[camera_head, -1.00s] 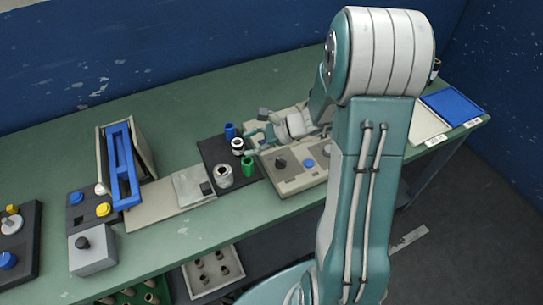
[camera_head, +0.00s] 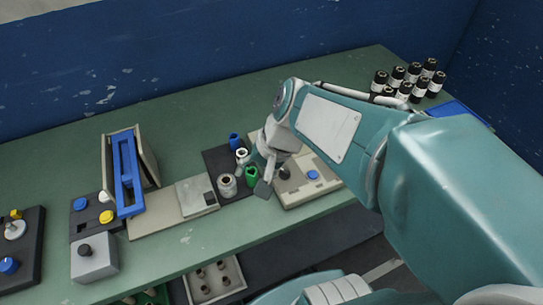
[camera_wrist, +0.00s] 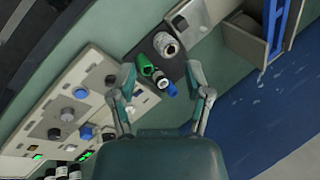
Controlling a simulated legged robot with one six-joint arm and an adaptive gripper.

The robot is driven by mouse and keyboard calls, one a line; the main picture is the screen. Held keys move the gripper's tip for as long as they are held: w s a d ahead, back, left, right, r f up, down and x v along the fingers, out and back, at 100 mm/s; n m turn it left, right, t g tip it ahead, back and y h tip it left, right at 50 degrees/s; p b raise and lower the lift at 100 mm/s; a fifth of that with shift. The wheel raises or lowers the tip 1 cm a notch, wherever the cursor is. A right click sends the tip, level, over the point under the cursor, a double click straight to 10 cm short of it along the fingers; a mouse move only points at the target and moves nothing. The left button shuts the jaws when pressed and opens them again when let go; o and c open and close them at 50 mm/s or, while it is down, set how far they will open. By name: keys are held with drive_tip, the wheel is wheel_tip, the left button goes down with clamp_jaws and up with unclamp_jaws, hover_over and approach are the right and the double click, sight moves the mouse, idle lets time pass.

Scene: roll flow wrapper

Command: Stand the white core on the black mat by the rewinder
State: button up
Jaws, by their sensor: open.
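The white core (camera_head: 242,156) stands on the black mat (camera_head: 216,161), between a blue core (camera_head: 234,140) and a green core (camera_head: 251,178). In the wrist view the white core (camera_wrist: 162,84) lies between my fingers, with clear gaps on both sides. My gripper (camera_head: 256,172) is open and empty, reaching over the mat's right side; whether it touches anything is unclear. The open fingers also show in the wrist view (camera_wrist: 160,74). The rewinder (camera_head: 314,184) is right of the mat, partly hidden by my arm.
A larger whitish roll (camera_head: 227,185) stands on the mat's near side. Left of it are a grey box (camera_head: 197,196) and a blue-framed unit (camera_head: 126,170). Several dark-capped bottles (camera_head: 412,80) stand at the back right. Open green table lies behind the mat.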

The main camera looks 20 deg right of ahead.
drive_tip(key=s+d+r+n+t+h, duration=0.2)
drive_tip(key=s+r+n+t+h, duration=0.1)
drive_tip(key=s+r+n+h, duration=0.1)
drive_tip(key=shift+s+d+r+n, duration=0.35)
drive_tip(key=shift+s+r+n, duration=0.45)
drive_tip(key=shift+n, duration=0.3)
